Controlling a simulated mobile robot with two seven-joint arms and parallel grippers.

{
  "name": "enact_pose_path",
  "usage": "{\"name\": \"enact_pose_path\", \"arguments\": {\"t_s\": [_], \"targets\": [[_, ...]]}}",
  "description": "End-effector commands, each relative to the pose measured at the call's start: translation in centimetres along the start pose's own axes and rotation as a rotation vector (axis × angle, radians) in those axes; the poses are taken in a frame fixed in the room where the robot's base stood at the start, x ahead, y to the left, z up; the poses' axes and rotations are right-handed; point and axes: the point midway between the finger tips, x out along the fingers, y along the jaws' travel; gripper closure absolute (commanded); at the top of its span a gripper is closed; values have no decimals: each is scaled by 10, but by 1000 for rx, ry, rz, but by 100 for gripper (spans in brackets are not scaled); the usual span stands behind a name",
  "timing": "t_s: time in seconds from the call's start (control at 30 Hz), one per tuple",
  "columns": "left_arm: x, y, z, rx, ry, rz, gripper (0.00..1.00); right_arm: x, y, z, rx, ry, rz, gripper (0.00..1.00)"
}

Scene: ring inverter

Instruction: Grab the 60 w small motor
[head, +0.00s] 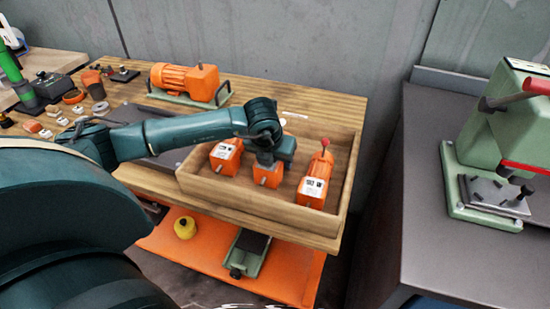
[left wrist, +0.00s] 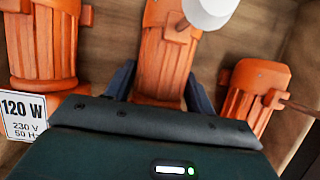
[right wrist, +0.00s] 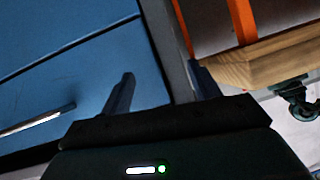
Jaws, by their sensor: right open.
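Three small orange motors lie in a wooden tray (head: 340,210): a left one (head: 226,154), a middle one (head: 267,176) and a right one (head: 315,182). White labels show in the head view but are too small to read. In the left wrist view the motor at left (left wrist: 42,45) carries a "120 W" label (left wrist: 24,115). I cannot read which is 60 W. My left gripper (head: 267,160) is over the middle motor; its open fingers (left wrist: 160,80) straddle the middle motor (left wrist: 163,60). My right gripper (right wrist: 160,75) is open and empty, away from the tray.
A larger orange motor (head: 185,82) on a green base stands at the back of the wooden table. Loose parts lie at left. A yellow object (head: 184,228) sits on the orange lower shelf. A green machine (head: 500,140) stands on the grey bench at right. Tray walls surround the motors.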

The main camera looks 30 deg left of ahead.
Motion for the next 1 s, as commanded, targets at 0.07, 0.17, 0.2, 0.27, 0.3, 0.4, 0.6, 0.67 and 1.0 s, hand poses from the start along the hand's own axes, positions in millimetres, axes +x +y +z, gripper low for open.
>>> {"name": "enact_pose_path", "arguments": {"t_s": [0.07, 0.17, 0.2, 0.27, 0.3, 0.4, 0.6, 0.67, 1.0], "targets": [[0, 0, 0, 0, 0, 0, 55, 0, 0, 0, 0, 1, 0, 38], [0, 0, 0, 0, 0, 0, 64, 0, 0, 0, 0, 1, 0, 38], [0, 0, 0, 0, 0, 0, 67, 0, 0, 0, 0, 1, 0, 38], [0, 0, 0, 0, 0, 0, 72, 0, 0, -1, 0, 1, 0, 38], [0, 0, 0, 0, 0, 0, 75, 0, 0, -1, 0, 1, 0, 38], [0, 0, 0, 0, 0, 0, 83, 0, 0, -1, 0, 2, 0, 38], [0, 0, 0, 0, 0, 1, 100, 0, 0, -1, 0, 2, 0, 38], [0, 0, 0, 0, 0, 0, 100, 0, 0, -1, 0, 2, 0, 38], [-4, 0, 4, -2, -10, -3, 100, 0, 0, -2, 0, 3, -1, 38]]}}
